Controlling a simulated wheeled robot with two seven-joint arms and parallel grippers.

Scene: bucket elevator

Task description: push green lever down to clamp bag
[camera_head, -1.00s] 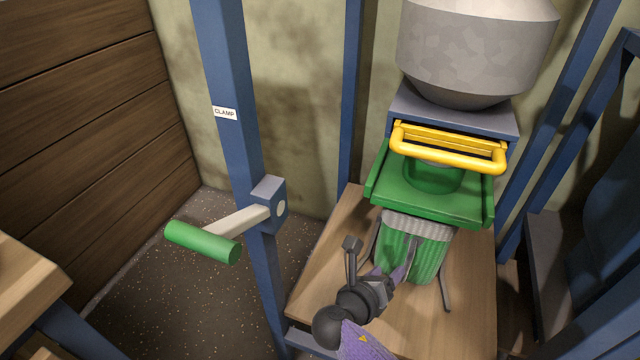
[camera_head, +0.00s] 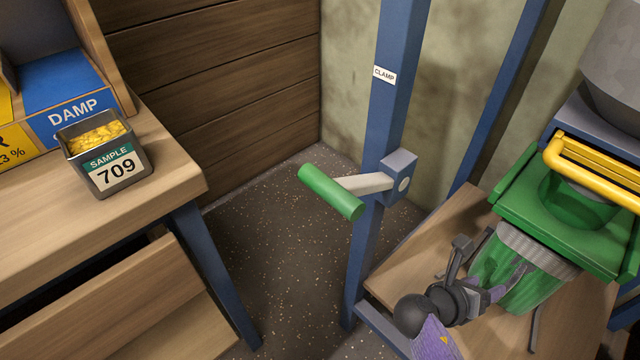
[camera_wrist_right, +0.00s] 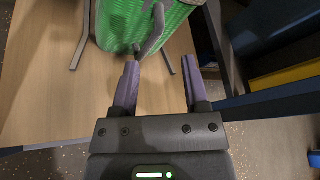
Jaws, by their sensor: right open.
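The green lever (camera_head: 331,191) is a green grip on a pale arm, joined to a grey block (camera_head: 399,178) on a blue post. It points left and slightly toward me, below the label CLAMP (camera_head: 384,75). The green bag (camera_head: 510,270), with a grey gathered top, hangs under the green clamp plate (camera_head: 570,205). My right gripper (camera_head: 492,272) is at the bag's near side, right of and below the lever. In the right wrist view my right gripper (camera_wrist_right: 158,80) is open, its purple fingers apart, with the bag (camera_wrist_right: 125,22) just beyond them. My left gripper is not in view.
A yellow handle (camera_head: 590,170) sits above the clamp plate. A wooden table (camera_head: 60,220) at left bears a metal sample box (camera_head: 107,168) marked 709, with an open drawer below. Speckled floor (camera_head: 280,260) lies clear between table and post.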

